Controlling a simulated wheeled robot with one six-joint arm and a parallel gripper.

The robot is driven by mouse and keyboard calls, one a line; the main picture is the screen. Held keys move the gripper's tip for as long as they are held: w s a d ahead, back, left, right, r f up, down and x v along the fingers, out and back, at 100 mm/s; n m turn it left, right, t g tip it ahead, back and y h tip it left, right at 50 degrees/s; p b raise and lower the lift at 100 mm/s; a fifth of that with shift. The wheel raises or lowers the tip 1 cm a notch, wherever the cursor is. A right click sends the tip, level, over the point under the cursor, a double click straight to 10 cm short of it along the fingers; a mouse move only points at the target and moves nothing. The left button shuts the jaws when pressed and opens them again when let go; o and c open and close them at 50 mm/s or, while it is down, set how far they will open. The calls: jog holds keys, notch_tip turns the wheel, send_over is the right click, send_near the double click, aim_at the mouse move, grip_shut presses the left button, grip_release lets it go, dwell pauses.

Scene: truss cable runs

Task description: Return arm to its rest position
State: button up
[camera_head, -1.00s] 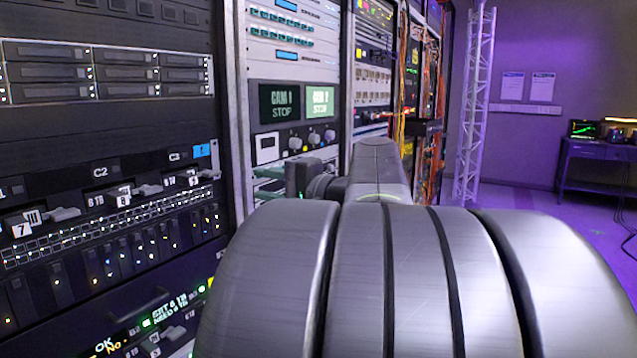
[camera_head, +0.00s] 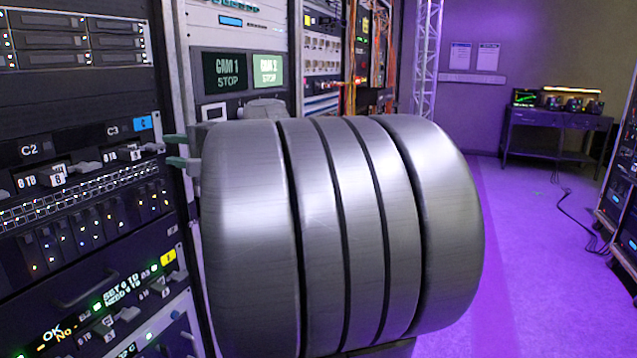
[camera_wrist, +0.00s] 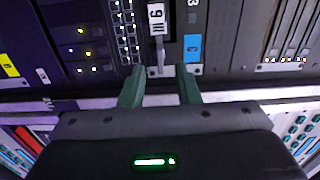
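My gripper (camera_wrist: 160,70) has two green fingers standing apart. Past the fingertips in the wrist view is a rack front with a grey lever below a white numbered tag (camera_wrist: 156,20) and a blue tag (camera_wrist: 193,46). The lever's end appears between the fingertips; contact cannot be told, but the fingers are not closed on it. In the head view my gripper's green fingers (camera_head: 175,150) show left of my arm, close to the rack front near another view of the blue tag (camera_head: 143,123). My large grey arm link fills the middle and hides most of the gripper.
Equipment racks (camera_head: 70,90) with levers and lit panels stand close on the left. A white truss (camera_head: 425,60) rises behind. A desk (camera_head: 555,119) stands at the back right, with a cable (camera_head: 575,215) on the floor. Another rack (camera_head: 622,190) is at the right edge. Purple floor (camera_head: 530,260) between is open.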

aim_at(159, 148)
jog(key=shift+x, duration=2.4)
jog(key=shift+d, duration=0.15)
